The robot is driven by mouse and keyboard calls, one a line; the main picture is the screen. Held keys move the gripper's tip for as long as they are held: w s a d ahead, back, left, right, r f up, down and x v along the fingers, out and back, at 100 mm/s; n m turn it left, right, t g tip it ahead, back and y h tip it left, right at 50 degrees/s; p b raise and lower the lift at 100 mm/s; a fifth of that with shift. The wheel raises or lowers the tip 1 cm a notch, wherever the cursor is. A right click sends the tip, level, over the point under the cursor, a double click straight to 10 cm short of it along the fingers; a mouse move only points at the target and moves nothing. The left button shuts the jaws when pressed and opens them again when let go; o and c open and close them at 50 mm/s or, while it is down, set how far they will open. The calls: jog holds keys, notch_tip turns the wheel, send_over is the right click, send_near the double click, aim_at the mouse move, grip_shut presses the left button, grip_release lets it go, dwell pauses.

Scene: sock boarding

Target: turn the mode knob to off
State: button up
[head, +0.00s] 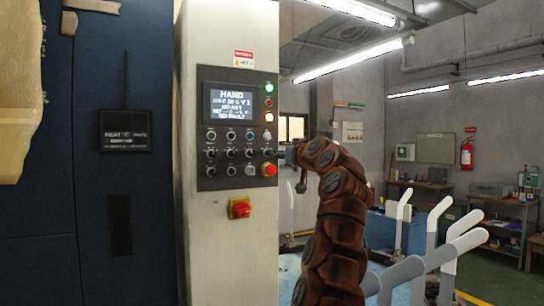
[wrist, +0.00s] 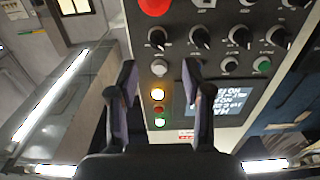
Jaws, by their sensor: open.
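The control panel (head: 237,127) on a pale cabinet carries a lit display (head: 231,103) headed "HAND" and rows of small knobs and buttons. Several black knobs with white pointer marks show upside down in the wrist view, one (wrist: 157,38) beyond my fingers and another (wrist: 201,37) to its right. Their labels are too small to read, so I cannot tell which is the mode knob. My gripper (wrist: 159,74) is open and empty in front of the panel, its fingers either side of a pale button (wrist: 159,67). In the head view my arm stands right of the panel.
A red mushroom button (head: 268,169) sits at the panel's lower right; a red and yellow rotary switch (head: 240,208) is below it. Lit lamps (wrist: 158,95) lie between my fingers. White curved rails (head: 397,225) stand at right. Dark blue machine doors (head: 110,220) are at left.

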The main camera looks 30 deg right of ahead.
jog(key=w+d+p, duration=0.1)
jog(key=w+p, duration=0.4)
jog(key=w, duration=0.2)
jog(key=shift+w+p, duration=0.25)
jog(key=shift+p, duration=0.15)
jog(key=shift+c, duration=0.4)
grip_shut()
